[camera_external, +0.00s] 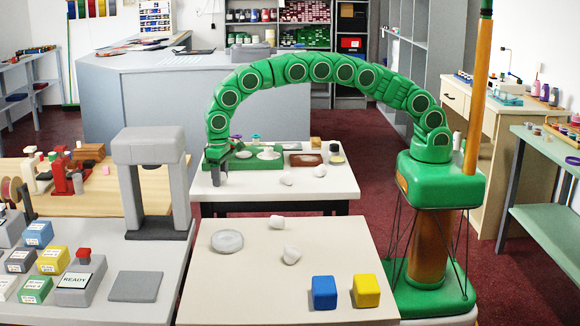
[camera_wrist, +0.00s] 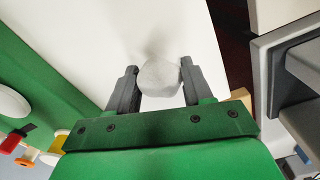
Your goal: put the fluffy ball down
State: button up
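The fluffy ball (camera_wrist: 160,75) is a pale grey-white round thing between my gripper's two dark fingers in the wrist view. Both fingers sit against its sides. In the camera_external view my gripper (camera_external: 217,174) points down at the left edge of the far white table (camera_external: 260,191), beside the green board (camera_external: 262,161). The ball cannot be made out there. How far it is above the white top I cannot tell.
White lumps lie on the far table (camera_external: 287,178) and the near table (camera_external: 291,255). The near table also holds a clear round dish (camera_external: 227,241), a blue block (camera_external: 324,293) and a yellow block (camera_external: 366,291). A grey arch (camera_external: 150,180) stands left of my gripper.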

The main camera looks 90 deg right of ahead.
jog(key=o, duration=0.3)
jog(key=shift+o, duration=0.2)
notch_tip(320, 180, up, 12)
jog(key=shift+r, duration=0.15)
dwell(0.3)
